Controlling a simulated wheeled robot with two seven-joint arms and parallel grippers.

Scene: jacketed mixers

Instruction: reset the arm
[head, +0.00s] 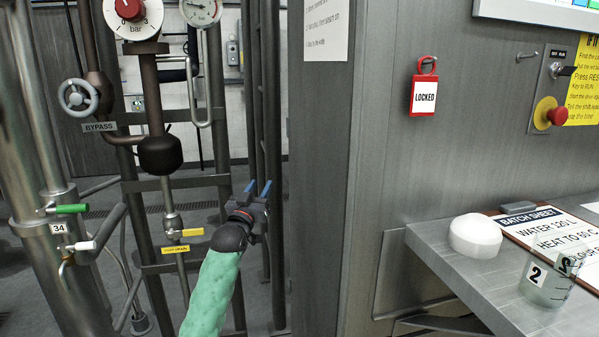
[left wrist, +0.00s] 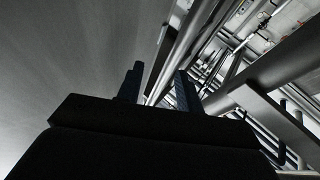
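My left arm, in a green sleeve, comes up from the bottom of the head view. My left gripper (head: 258,188) is in front of the dark uprights, just left of the grey cabinet's edge. Its two blue fingers point up and stand apart with nothing between them. In the left wrist view the fingers of the left gripper (left wrist: 160,88) also stand apart and empty, with a grey panel on the left and pipes beyond. My right gripper is in neither view.
Left are a handwheel (head: 78,97), a green-handled valve (head: 70,209), a yellow-handled valve (head: 192,232) and a gauge (head: 201,10). Right, a red lock tag (head: 424,92) hangs on the cabinet (head: 390,170). The shelf (head: 450,262) holds a white lid (head: 475,236), a beaker (head: 545,280) and a clipboard (head: 507,232).

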